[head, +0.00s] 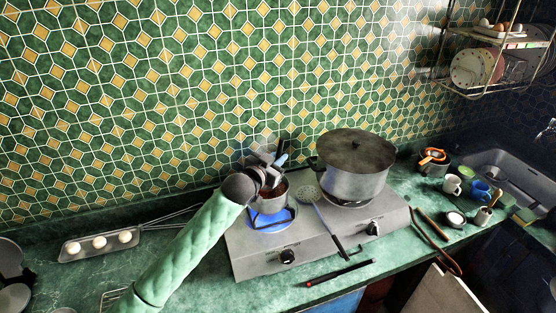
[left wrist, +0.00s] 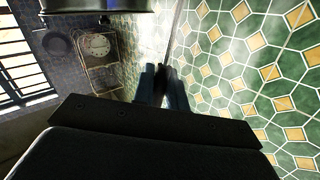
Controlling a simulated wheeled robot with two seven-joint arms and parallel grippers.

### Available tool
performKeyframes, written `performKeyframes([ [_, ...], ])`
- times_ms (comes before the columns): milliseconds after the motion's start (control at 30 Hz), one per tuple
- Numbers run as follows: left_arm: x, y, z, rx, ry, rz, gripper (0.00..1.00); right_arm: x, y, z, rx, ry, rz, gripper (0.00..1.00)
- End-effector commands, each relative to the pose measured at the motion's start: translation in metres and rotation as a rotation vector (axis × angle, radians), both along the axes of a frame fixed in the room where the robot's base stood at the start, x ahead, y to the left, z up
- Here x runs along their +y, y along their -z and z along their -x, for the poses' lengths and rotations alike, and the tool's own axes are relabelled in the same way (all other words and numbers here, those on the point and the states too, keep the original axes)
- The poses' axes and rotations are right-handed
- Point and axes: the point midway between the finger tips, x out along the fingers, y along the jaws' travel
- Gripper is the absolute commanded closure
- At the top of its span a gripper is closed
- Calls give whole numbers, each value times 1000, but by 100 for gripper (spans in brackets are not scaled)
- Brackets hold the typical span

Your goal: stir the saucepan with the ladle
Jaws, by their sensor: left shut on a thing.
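The small saucepan (head: 270,202) stands on the left burner, over a blue flame. My left arm reaches in from the left, and its gripper (head: 279,159) is just above the saucepan, near the tiled wall. In the left wrist view the fingers (left wrist: 165,87) are close together around something thin and dark. This looks like the ladle's handle, mostly hidden by the gripper. The ladle's bowl cannot be made out; the wrist hides part of the saucepan's opening. My right gripper is not in view.
A large lidded pot (head: 353,168) stands on the right burner, close to the saucepan. A skimmer (head: 308,193) lies across the hotplate (head: 300,250) between them. A tray with eggs (head: 100,242) is at left. Cups (head: 452,184) and utensils crowd the right side near the sink.

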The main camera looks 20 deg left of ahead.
Motion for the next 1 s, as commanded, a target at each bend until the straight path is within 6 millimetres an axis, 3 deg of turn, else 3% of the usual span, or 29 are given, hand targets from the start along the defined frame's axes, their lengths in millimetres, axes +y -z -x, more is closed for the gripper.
performKeyframes([
  [233,0,-20,0,-1,-1,-1,100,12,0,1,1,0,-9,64],
  [500,0,-41,0,-1,0,-1,100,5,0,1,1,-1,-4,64],
  [1000,3,-44,-1,7,-1,12,100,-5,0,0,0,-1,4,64],
])
